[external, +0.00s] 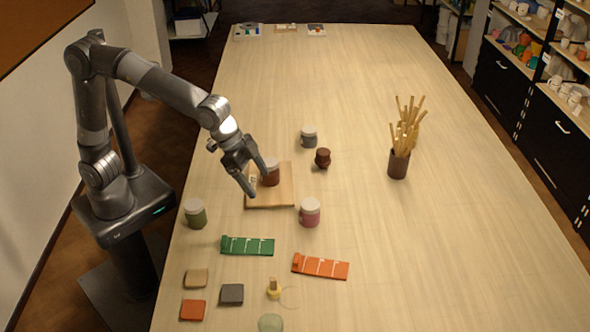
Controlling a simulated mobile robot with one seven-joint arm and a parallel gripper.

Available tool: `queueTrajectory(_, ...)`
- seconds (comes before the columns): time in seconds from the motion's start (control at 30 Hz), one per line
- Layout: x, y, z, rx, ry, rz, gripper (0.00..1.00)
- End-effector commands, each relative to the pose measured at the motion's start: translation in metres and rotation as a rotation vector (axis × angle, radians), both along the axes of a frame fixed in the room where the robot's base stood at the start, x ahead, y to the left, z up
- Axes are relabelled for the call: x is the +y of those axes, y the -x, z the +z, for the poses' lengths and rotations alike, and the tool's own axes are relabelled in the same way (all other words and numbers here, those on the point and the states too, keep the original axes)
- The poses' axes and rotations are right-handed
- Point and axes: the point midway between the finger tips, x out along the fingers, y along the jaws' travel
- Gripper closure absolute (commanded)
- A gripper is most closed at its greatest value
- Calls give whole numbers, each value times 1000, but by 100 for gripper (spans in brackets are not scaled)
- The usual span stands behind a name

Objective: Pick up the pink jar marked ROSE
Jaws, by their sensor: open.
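A pink jar (309,213) with a whitish lid stands upright on the table, just off the front right corner of a wooden board (284,198). No lettering is readable on it at this size. My gripper (259,184) is open, above the left part of the board, up and left of the pink jar and apart from it. A reddish-brown jar (271,174) with a pale lid stands on the board beside my fingers; I cannot tell whether they touch it.
A green jar (195,214), grey jar (309,139) and dark red pot (322,158) stand around the board. Green (247,246) and orange (320,266) strips lie in front of the pink jar. A brown holder (398,166) with sticks stands right. The table's right side is mostly clear.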

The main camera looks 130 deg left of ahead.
Motion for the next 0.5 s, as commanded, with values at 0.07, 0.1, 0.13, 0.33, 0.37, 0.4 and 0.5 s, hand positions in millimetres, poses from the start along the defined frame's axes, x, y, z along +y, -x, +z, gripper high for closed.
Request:
queueTrajectory(0.07,31,-18,-17,5,-2,39,21)
queueTrajectory(0.1,44,-25,-23,4,-4,55,21)
queueTrajectory(0.13,53,-30,-29,4,-6,66,21)
queueTrajectory(0.33,94,-49,-51,2,-13,114,21)
queueTrajectory(0.37,97,-50,-53,1,-15,117,21)
queueTrajectory(0.4,100,-52,-56,1,-15,120,21)
queueTrajectory(0.5,106,-56,-65,2,-15,124,21)
